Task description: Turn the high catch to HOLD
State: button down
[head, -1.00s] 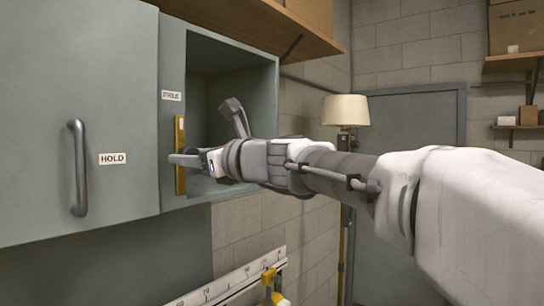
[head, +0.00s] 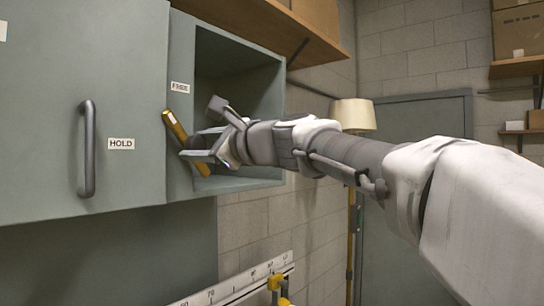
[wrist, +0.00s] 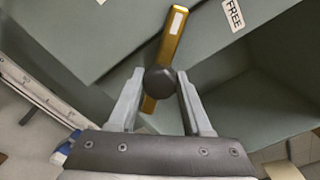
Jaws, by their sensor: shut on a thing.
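The high catch (head: 174,126) is a yellow bar on the cabinet's front edge strip, left of the open compartment. It is tilted, its top end leaning left and its lower end right. A white FREE label (head: 180,87) is above it, and a HOLD label (head: 121,143) is to its left on the door. My gripper (head: 196,153) is shut on the catch at its middle. In the wrist view the catch (wrist: 170,40) shows a dark round knob between the fingers of my gripper (wrist: 160,80). My gripper hides part of the bar in the head view.
The cabinet door (head: 60,60) has a grey vertical handle (head: 87,150). The open compartment (head: 240,75) is right of the catch. A wooden shelf (head: 262,28) is above. A scale rail (head: 235,283) lies below, and a lamp (head: 353,114) stands behind my arm.

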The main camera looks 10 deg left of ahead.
jog(key=n+b, duration=0.3)
jog(key=n, duration=0.2)
jog(key=shift+f+n, duration=0.15)
jog(key=shift+n, duration=0.15)
jog(key=shift+n+b, duration=1.1)
jog(key=shift+n, duration=1.2)
jog(key=shift+c, duration=1.7)
grip_release()
jog(key=b+v, duration=0.5)
jog(key=v, duration=1.2)
jog(key=shift+s+d, duration=0.15)
jog(key=shift+d, duration=0.05)
